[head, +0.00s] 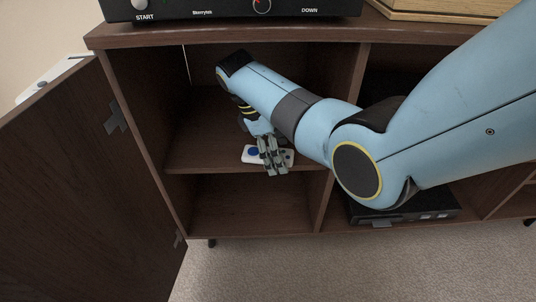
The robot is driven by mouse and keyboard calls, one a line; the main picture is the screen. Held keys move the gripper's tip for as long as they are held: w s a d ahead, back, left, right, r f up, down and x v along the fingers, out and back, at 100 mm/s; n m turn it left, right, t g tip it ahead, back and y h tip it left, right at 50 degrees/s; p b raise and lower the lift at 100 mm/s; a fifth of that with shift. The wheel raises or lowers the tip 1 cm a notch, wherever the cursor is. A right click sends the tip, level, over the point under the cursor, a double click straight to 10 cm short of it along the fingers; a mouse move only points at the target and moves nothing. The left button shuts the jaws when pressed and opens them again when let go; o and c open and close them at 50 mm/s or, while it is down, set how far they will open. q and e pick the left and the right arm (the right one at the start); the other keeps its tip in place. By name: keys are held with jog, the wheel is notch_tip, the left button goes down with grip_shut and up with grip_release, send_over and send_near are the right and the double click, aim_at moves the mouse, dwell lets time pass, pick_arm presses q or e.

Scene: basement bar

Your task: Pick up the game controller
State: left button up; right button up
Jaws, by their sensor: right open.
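The game controller (251,152) is a small white pad with a blue round spot. It lies on the middle shelf (205,158) of the open cabinet, near the shelf's front edge. My right gripper (271,170) is open, with its fingers pointing down over the controller's right half. The fingers hide part of the controller, and I cannot tell whether they touch it. My right arm reaches in from the right across the cabinet front. My left gripper is not in view.
The open cabinet door (85,190) stands at the left. A vertical divider (343,100) bounds the compartment on the right. A black device (405,207) sits in the lower right compartment. Another black device (225,12) stands on the cabinet top. The lower left compartment is empty.

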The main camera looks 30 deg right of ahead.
jog(key=shift+f, duration=0.15)
jog(key=shift+s+a, duration=0.1)
jog(key=shift+s, duration=0.05)
jog(key=c, duration=1.3)
jog(key=shift+f, duration=0.1)
